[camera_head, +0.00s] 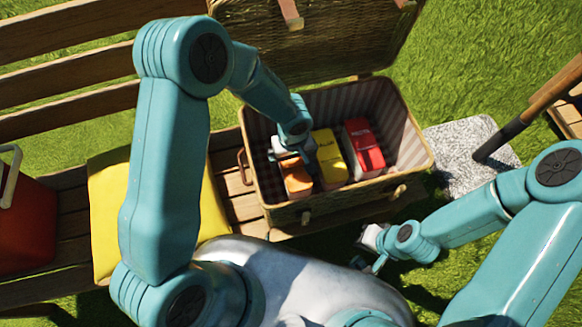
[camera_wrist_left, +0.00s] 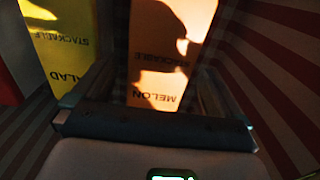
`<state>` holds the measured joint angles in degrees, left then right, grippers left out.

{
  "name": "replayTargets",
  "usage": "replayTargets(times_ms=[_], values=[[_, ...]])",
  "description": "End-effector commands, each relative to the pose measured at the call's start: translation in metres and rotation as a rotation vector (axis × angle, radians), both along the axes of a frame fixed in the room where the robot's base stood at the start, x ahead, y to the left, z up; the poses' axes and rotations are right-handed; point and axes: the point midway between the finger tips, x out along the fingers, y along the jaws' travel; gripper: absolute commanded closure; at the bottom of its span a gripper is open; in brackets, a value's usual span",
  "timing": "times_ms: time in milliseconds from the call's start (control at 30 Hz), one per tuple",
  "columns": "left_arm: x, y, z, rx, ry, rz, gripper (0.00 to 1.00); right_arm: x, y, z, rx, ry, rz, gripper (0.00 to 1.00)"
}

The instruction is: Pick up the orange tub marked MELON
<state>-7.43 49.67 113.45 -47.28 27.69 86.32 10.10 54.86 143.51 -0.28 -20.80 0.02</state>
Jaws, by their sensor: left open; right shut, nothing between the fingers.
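The orange tub (camera_head: 298,183) sits in the left part of the wicker basket, partly hidden by my left gripper (camera_head: 292,160). In the left wrist view, the orange tub (camera_wrist_left: 165,45) shows the words MELON and STACKABLE, upside down, with a shadow across it. My left gripper is open above the tub, and the tub shows between its two fingers in the wrist view. I cannot tell whether the fingers touch it. My right gripper (camera_head: 374,250) is shut and empty, outside the basket at its front.
A yellow tub (camera_head: 330,160) and a red tub (camera_head: 365,150) stand right of the orange one. The striped-lined basket (camera_head: 410,165) has its lid open behind. A yellow cushion (camera_head: 108,200) and a red cooler (camera_head: 28,225) lie to the left on the wooden slats.

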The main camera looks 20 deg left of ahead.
Motion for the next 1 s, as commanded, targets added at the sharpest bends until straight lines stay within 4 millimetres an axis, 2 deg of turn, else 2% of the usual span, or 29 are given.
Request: replayTargets(times_ms=[167, 400, 700, 767, 933, 1000], values=[[0.0, 0.001, -0.016, -0.001, 0.002, 0.0, 0.0, 0.0, 0.0, -0.004, 0.0, 0.0, 0.0, 1.0], [0.0, 0.003, -0.053, -0.001, 0.002, 0.002, 0.0, 0.0, 0.0, -0.013, 0.0, 0.0, 0.0, 1.0], [0.0, 0.004, -0.058, -0.001, 0.0, 0.001, 0.0, 0.0, 0.0, -0.013, 0.0, 0.0, 0.0, 1.0], [0.0, 0.004, -0.058, -0.001, 0.0, 0.001, 0.16, 0.0, 0.0, -0.013, 0.0, 0.0, 0.0, 1.0], [0.0, 0.004, -0.058, -0.001, 0.0, 0.001, 0.72, 0.0, 0.0, -0.013, 0.0, 0.0, 0.0, 1.0], [0.001, 0.004, -0.057, -0.002, -0.001, 0.001, 0.75, 0.0, 0.0, -0.013, 0.0, 0.0, 0.0, 1.0]])
